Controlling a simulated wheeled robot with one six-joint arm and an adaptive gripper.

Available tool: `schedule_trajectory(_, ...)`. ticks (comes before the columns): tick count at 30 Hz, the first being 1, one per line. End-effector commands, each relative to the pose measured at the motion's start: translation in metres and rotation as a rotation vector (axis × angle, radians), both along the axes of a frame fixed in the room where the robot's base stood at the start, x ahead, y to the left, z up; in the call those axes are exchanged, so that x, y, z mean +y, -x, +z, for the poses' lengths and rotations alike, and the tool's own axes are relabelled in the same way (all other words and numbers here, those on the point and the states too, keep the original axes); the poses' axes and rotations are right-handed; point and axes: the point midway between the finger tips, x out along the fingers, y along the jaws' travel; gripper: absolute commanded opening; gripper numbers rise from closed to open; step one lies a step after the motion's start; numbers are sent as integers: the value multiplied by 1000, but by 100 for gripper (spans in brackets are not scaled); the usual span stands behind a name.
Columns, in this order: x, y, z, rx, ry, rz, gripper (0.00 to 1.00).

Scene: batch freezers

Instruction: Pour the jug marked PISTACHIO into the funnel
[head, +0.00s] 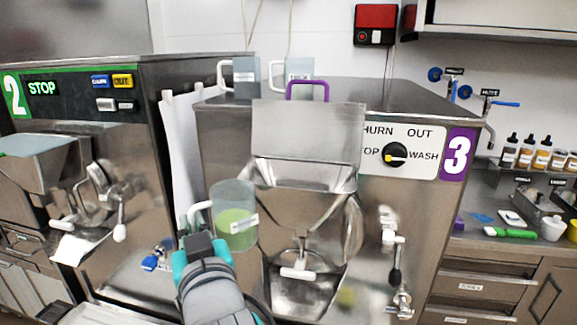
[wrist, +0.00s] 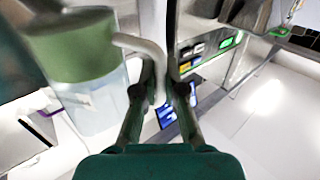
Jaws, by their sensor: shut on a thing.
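A clear jug (head: 235,214) with green liquid in its lower part and a white label is held in front of machine 3. The label is too small to read. My gripper (head: 197,215) is shut on the jug's white handle, at the jug's left side. In the wrist view the jug (wrist: 85,70) fills the left, and its pale handle (wrist: 150,55) runs between the fingers of my gripper (wrist: 160,90). The jug looks about upright in the head view. The steel funnel-shaped hopper (head: 305,180) on the front of machine 3 is just right of the jug.
Two more jugs with white handles, one grey (head: 246,78) and one pale (head: 299,70), stand on top of machine 3 (head: 440,100). Machine 2 (head: 90,150) is at the left. A counter (head: 530,250) with bottles and small tools is at the right.

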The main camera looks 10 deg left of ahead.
Motion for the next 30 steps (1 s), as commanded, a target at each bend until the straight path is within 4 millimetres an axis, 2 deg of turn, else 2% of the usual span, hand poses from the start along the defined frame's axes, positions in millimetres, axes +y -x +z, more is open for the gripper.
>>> schedule_trajectory(4, 1, 5, 5, -1, -2, 5, 0)
schedule_trajectory(11, 1, 5, 5, 0, -3, 5, 0)
schedule_trajectory(17, -1, 4, 12, 21, -25, 4, 0)
schedule_trajectory(23, -5, 0, 29, 79, -80, 3, 0)
schedule_trajectory(30, -12, -8, 61, 169, -165, 3, 0)
